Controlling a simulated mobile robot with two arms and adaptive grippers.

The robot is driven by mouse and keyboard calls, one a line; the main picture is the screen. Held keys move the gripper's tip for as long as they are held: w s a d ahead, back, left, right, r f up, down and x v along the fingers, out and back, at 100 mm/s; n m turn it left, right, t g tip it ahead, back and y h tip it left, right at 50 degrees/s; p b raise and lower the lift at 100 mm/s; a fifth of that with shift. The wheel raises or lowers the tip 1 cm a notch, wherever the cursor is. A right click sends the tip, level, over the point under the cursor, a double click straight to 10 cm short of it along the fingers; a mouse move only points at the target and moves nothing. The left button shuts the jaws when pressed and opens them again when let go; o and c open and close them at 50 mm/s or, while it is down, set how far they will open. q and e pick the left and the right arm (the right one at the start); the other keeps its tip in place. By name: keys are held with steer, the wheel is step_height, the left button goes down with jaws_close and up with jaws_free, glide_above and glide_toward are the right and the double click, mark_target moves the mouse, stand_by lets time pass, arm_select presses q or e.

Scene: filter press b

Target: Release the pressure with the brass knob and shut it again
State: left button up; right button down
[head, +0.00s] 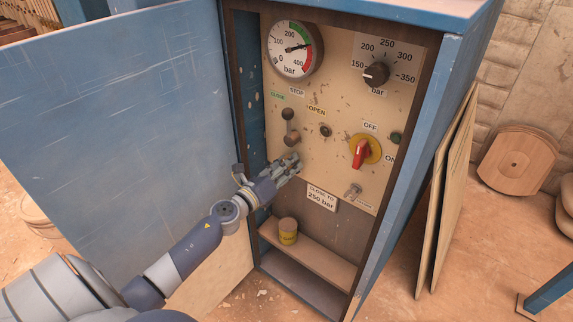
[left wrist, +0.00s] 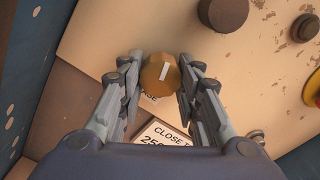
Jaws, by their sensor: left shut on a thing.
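In the head view my left gripper (head: 291,163) is at the lower left of the cream panel and hides the knob. A label beneath the knob is partly covered. The pressure gauge (head: 289,59) at the panel's top left has its needle pointing right, near the border of green and red. My right gripper is not in view.
Around my gripper are a dark ball-ended lever (head: 288,117), a red switch (head: 360,153) on yellow, a key-like fitting (head: 353,191) and a "close to 250 bar" sign (head: 321,198). The black dial (head: 376,74) points near 150. The open blue door (head: 120,120) stands left.

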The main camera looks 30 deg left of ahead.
arm_select(q)
steer(key=n+p, duration=0.1)
steer(key=n, duration=0.1)
steer(key=n+p, duration=0.1)
steer(key=n, duration=0.2)
steer(key=n+p, duration=0.1)
steer(key=n, duration=0.1)
steer(key=shift+r, duration=0.25)
steer(key=n+p, duration=0.2)
steer(key=n, duration=0.3)
steer(key=shift+p, duration=0.3)
steer(key=shift+n, duration=0.6)
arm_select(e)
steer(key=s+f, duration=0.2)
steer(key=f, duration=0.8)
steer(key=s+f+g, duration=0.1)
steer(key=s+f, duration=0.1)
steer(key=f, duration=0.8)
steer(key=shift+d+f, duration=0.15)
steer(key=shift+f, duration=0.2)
arm_select(q)
steer(key=o, duration=1)
steer(key=shift+o, duration=0.2)
